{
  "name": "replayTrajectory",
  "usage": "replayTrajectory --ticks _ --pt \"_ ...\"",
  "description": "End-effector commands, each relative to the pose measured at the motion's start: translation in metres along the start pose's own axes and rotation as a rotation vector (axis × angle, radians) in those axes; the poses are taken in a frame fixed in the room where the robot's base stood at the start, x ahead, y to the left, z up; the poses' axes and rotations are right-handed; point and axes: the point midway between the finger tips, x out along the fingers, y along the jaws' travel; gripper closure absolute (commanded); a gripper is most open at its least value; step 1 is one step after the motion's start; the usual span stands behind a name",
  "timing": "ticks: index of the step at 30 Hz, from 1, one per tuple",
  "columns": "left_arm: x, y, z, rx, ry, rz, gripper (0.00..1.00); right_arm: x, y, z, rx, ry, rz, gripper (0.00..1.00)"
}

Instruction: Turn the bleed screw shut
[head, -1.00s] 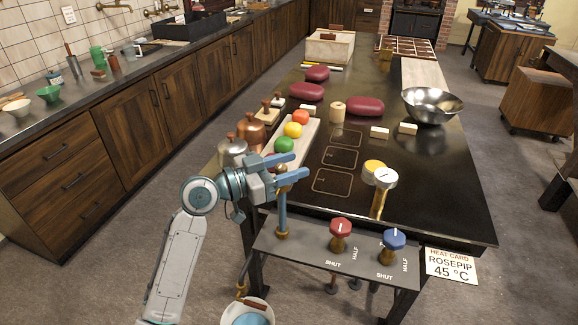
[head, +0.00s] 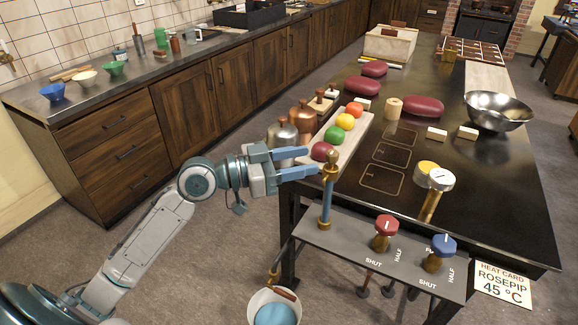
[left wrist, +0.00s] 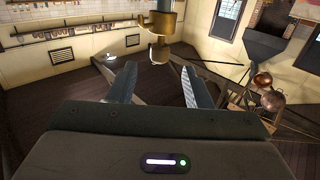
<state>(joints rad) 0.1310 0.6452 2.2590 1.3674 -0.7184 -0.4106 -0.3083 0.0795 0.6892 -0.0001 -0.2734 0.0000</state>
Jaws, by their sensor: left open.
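A brass fitting (head: 330,168) with a small knob, which looks like the bleed screw, tops the upright blue pipe (head: 326,205) at the left end of the grey valve panel (head: 345,258). My left gripper (head: 311,163) is open, its blue fingers pointing right, with the tips just left of the fitting. In the left wrist view the brass fitting (left wrist: 160,22) lies beyond the tips of the open fingers (left wrist: 158,68), with nothing between them. The screw's turn position is too small to tell. My right gripper is not in view.
A red knob (head: 386,227) and a blue knob (head: 443,245) stand on the panel, right of the pipe. A bucket (head: 255,302) is below. A white tray (head: 352,147) of coloured balls and copper pots (head: 303,117) are behind the gripper.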

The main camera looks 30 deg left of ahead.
Motion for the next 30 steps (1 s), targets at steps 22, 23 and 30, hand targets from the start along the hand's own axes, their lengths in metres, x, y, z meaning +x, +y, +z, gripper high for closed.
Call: replayTrajectory --ticks 22,23,30 --pt "-0.019 0.0 0.0 -0.002 0.0 0.001 0.55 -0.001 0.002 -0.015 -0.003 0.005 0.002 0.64" --pt "-0.019 0.0 0.0 -0.002 0.0 0.001 0.55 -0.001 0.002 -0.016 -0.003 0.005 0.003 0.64" --pt "-0.019 -0.006 0.005 -0.01 -0.004 -0.015 0.55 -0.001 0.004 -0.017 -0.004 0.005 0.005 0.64"
